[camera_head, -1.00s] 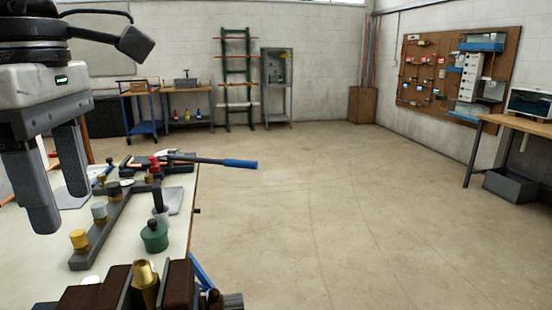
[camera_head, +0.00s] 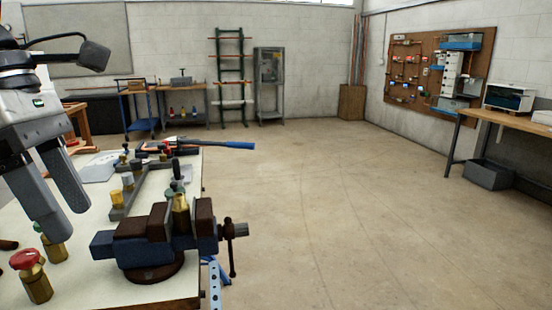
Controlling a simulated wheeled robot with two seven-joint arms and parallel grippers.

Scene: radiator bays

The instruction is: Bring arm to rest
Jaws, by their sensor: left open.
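My left gripper (camera_head: 60,215) is at the left of the head view, above the workbench (camera_head: 85,285). Its two grey fingers point down and stand apart, with nothing seen between them. One fingertip overlaps a brass fitting (camera_head: 55,248) in the picture; I cannot tell whether they touch. The lower parts of the left arm hang in from the upper left. My right gripper is not in view.
A blue vise (camera_head: 130,250) with brown jaws holds a brass fitting (camera_head: 181,215) at the bench's front. A red-topped brass valve (camera_head: 32,275) stands at left. A dark fitting rack (camera_head: 125,205) and blue-handled tool (camera_head: 235,145) lie behind. The floor (camera_head: 330,210) at right is clear.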

